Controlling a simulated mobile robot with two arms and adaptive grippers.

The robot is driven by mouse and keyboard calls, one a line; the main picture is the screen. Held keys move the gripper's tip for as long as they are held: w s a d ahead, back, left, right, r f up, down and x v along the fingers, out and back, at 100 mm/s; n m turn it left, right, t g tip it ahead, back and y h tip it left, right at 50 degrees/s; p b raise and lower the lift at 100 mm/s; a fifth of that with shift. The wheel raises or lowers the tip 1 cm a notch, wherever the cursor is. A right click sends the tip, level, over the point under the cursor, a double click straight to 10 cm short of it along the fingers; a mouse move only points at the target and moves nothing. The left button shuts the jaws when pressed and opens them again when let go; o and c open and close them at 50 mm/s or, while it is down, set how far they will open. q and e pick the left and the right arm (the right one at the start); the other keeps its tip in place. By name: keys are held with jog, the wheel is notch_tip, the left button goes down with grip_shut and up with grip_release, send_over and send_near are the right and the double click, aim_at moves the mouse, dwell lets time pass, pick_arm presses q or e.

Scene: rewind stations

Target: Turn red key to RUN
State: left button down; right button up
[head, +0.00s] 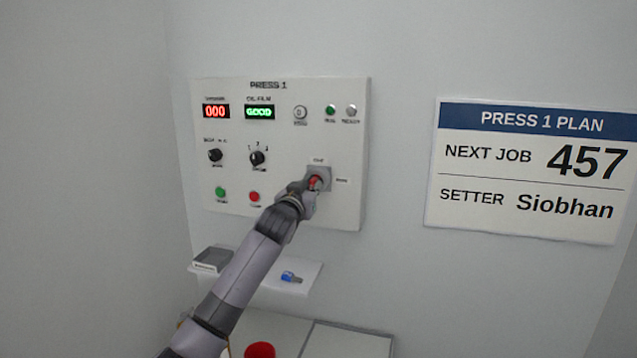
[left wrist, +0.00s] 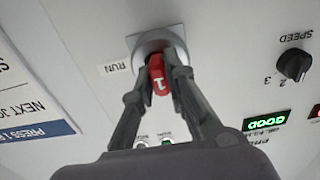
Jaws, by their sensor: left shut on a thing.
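The red key (head: 314,181) sits in a grey square-plated switch (head: 325,173) at the lower right of the white PRESS 1 panel (head: 290,130). In the left wrist view the red key (left wrist: 158,80) bears a white "1" and stands in its round collar. A label reading RUN (left wrist: 115,68) lies beside the collar; in the head view it is to the right of the switch. My left gripper (left wrist: 165,76) is shut on the red key, one finger on each side. The fingers partly hide the key, and I cannot tell its exact setting. My right gripper is not in view.
The panel also has a red display (head: 216,111), a green display reading GOOD (head: 260,112), black knobs (head: 257,159) and push buttons. A shelf (head: 302,272) below holds a small blue item (head: 290,277). A PRESS 1 PLAN sign (head: 530,170) hangs to the right.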

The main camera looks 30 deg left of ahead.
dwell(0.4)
pick_arm(q)
jog(key=shift+r+m+p, duration=0.15)
jog(key=shift+m+p, duration=0.35)
jog(key=m+p, duration=0.1)
jog(key=m, duration=0.1)
jog(key=shift+m+p, duration=0.3)
jog(key=shift+p, duration=0.05)
jog(key=shift+a+m+p, duration=0.1)
jog(key=shift+m+p, duration=0.7)
jog(key=shift+m, duration=0.8)
